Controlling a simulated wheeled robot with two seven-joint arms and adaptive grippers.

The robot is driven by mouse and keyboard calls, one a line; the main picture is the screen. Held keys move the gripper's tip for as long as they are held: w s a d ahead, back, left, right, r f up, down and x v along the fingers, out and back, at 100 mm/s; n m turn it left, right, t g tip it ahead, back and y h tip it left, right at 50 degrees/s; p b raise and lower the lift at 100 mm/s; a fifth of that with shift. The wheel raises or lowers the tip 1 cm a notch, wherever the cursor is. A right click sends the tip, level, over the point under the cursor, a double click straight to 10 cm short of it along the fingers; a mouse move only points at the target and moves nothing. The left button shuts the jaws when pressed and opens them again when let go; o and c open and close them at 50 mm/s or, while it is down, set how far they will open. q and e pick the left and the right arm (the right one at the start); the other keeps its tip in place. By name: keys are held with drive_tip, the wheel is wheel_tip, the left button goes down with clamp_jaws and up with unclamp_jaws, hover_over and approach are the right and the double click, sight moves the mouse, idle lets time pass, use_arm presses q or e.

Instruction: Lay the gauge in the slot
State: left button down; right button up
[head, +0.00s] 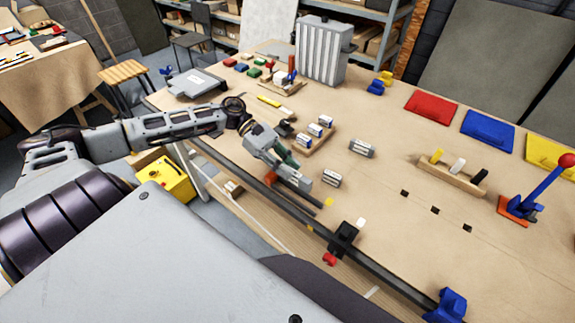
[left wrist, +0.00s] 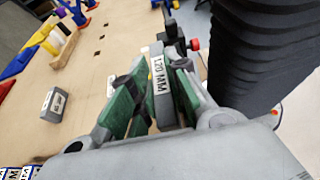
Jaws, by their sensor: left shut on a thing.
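My left gripper (head: 288,163) is above the front edge of the workbench (head: 385,240). In the left wrist view its green-padded fingers (left wrist: 155,100) are shut on a grey gauge (left wrist: 158,70) labelled 120 MM. The gauge (head: 303,180) also shows, partly hidden, in the head view. It points toward a black clamp-like fixture (head: 345,236) with white and red ends, also in the left wrist view (left wrist: 192,44). Whether the gauge touches the bench is unclear. I cannot tell which feature is the slot. My right gripper is not in view.
Several square holes (head: 434,211) are at the right. A peg rack (head: 450,177), a red-handled lever (head: 540,186) and coloured mats (head: 431,107) lie beyond.

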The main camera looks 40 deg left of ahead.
use_arm(q)
drive_tip(key=shift+f+b, duration=1.3)
drive_tip(key=shift+f, duration=0.7)
drive_tip(key=shift+b, duration=0.45)
idle(0.5)
drive_tip(key=shift+f, duration=0.2)
idle(0.4)
drive_tip(key=shift+f+b, duration=1.35)
drive_tip(key=shift+f, duration=0.05)
idle(0.5)
drive_tip(key=c, duration=1.3)
unclamp_jaws()
drive_tip(key=shift+a, duration=0.15)
